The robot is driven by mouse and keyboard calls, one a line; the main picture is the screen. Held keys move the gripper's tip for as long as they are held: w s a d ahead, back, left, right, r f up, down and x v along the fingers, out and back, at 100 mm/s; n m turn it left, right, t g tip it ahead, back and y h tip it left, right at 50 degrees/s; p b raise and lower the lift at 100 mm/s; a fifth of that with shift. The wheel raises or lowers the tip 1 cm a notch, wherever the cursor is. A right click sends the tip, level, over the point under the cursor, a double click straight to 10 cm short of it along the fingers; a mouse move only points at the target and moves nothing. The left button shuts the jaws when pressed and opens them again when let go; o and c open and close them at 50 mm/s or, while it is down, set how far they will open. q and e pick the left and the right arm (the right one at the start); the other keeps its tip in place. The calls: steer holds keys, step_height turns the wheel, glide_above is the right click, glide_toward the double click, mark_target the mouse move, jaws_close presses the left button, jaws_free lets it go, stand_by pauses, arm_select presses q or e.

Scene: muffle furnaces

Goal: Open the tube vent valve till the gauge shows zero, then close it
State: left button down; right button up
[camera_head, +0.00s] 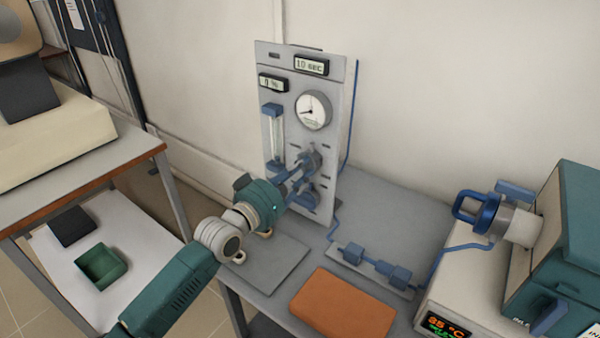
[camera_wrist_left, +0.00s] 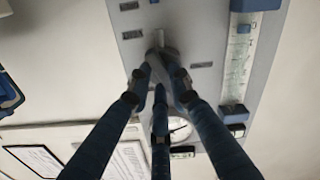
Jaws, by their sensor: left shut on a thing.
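A grey upright gas panel (camera_head: 335,142) stands at the back of the bench. It carries a round white gauge (camera_head: 313,111), whose needle points left, and small displays reading "10 sec" (camera_head: 311,65) and about "9 %" (camera_head: 273,83). Below the gauge are grey valve knobs (camera_head: 311,159). My left gripper (camera_head: 300,176) reaches the panel there. In the left wrist view its dark blue fingers (camera_wrist_left: 160,68) are closed around a grey knob (camera_wrist_left: 159,51), mostly hidden between them. The gauge (camera_wrist_left: 180,128) shows partly behind the fingers. I cannot tell which label belongs to this knob. My right gripper is out of view.
A flow tube (camera_head: 273,132) is on the panel's left side. An orange-brown pad (camera_head: 343,303) and a blue-fitted pipe block (camera_head: 372,268) lie on the bench. A furnace (camera_head: 560,250) with a blue-handled end fitting (camera_head: 480,212) stands at right. A green bin (camera_head: 102,266) sits on the lower left shelf.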

arm_select(q)
steer(key=m, duration=0.4)
steer(key=shift+f+m, duration=0.2)
steer(key=shift+m, duration=0.1)
stand_by(0.5)
steer(key=c, duration=1.6)
jaws_free()
steer(key=shift+o, duration=0.2)
steer(key=v, duration=1.2)
